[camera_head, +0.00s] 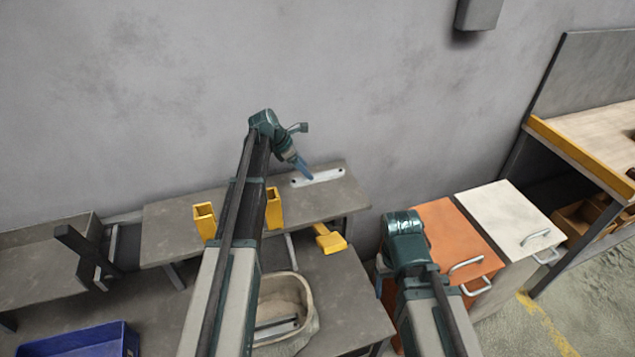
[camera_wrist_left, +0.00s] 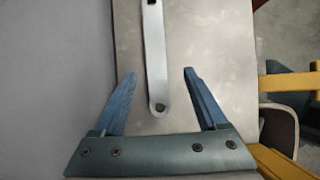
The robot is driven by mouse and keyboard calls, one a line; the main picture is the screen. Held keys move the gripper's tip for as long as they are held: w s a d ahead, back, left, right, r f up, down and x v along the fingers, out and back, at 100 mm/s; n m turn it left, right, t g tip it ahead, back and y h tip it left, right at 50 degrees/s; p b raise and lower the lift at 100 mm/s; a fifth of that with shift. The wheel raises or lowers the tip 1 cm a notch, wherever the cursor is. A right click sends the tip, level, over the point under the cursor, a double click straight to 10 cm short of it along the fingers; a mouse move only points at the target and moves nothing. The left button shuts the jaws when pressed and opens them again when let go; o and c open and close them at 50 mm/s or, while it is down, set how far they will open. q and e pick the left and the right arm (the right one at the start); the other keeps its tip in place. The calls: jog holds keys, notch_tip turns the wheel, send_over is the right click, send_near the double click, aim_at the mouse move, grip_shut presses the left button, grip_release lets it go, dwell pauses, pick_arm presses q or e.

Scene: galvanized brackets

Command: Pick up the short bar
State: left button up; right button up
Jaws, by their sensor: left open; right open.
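The short bar (camera_head: 318,177) is a flat, light metal strip with a hole at each end. It lies on the grey raised shelf near its right end in the head view. In the left wrist view the bar (camera_wrist_left: 155,55) runs upright in the picture, its near end between my fingertips. My left gripper (camera_head: 304,170) is over the bar's left part; its blue fingers stand open on either side in the wrist view (camera_wrist_left: 160,75), apart from the bar. My right arm shows at the lower right of the head view, beside the orange cabinet; its fingers are mostly hidden.
Yellow holders (camera_head: 204,220) stand on the shelf (camera_head: 165,222), and another yellow piece (camera_head: 329,239) lies below it. A beige bin (camera_head: 305,288) holds metal strips. A blue crate (camera_head: 100,341) is at lower left. Orange (camera_head: 452,238) and white cabinets (camera_head: 505,215) stand right. A wall is behind.

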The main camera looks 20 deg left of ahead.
aim_at(316, 176)
pick_arm(q)
jog(key=shift+w+r+b+x, duration=0.1)
jog(key=shift+w+b+x, duration=0.05)
jog(key=shift+b+x, duration=0.65)
jog(key=shift+w+r+b+x, duration=0.15)
jog(key=shift+b+x, duration=0.4)
jog(key=shift+x, duration=0.4)
jog(key=shift+w+f+b+x, duration=0.1)
jog(key=shift+w+b+x, duration=0.05)
jog(key=shift+b+x, duration=0.65)
jog(key=shift+d+r, duration=0.1)
jog(key=shift+d, duration=0.1)
grip_shut()
